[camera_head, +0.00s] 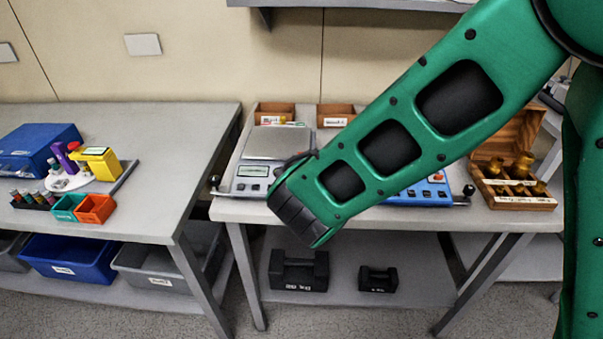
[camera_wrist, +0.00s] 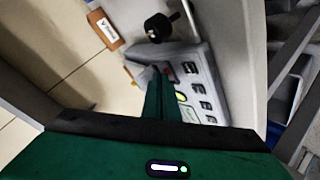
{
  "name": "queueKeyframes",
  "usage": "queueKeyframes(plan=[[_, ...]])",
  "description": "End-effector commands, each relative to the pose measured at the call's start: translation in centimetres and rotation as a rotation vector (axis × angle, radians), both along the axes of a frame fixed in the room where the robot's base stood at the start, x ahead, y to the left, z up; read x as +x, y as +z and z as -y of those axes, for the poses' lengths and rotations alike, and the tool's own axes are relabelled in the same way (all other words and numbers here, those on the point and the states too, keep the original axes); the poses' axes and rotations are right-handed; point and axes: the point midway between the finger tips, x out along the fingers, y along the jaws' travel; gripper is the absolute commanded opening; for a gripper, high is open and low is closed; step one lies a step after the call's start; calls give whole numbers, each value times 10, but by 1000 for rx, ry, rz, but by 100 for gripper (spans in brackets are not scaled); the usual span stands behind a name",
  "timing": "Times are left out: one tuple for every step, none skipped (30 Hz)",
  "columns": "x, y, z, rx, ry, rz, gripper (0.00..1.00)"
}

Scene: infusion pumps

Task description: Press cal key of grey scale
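The grey scale (camera_head: 278,143) stands on the right-hand table in the head view, with a pale weighing plate and a front panel with a display. My arm's dark end hides the right part of that panel. I cannot read the key labels, pick out the cal key or tell whether the fingertips touch.
A blue scale (camera_head: 425,190) stands to the right, partly behind my arm. An open wooden weight box (camera_head: 514,180) is at the table's right end. Small labelled boxes (camera_head: 275,114) stand behind the grey scale. Black weights (camera_head: 299,270) lie on the shelf below.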

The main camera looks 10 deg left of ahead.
Motion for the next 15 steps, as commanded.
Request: queueKeyframes(plan=[[1, -2, 2, -3, -3, -3, 0], [1, -2, 2, -3, -4, -3, 0], [1, -2, 2, -3, -4, -3, 0], [1, -2, 2, -4, -3, -3, 0], [1, -2, 2, -3, -4, -3, 0], [1, -1, 2, -3, -4, -3, 0], [1, -1, 2, -3, -5, -2, 0], [1, 0, 2, -3, -5, -2, 0], [0, 1, 2, -3, -5, -2, 0], [0, 2, 3, -3, -5, -2, 0], [0, 4, 3, -3, -5, -2, 0], [-1, 5, 3, -4, -4, -2, 0], [-1, 7, 3, -3, -5, -2, 0], [-1, 9, 3, -3, -4, -2, 0], [-2, 11, 3, -2, -3, -1, 0]])
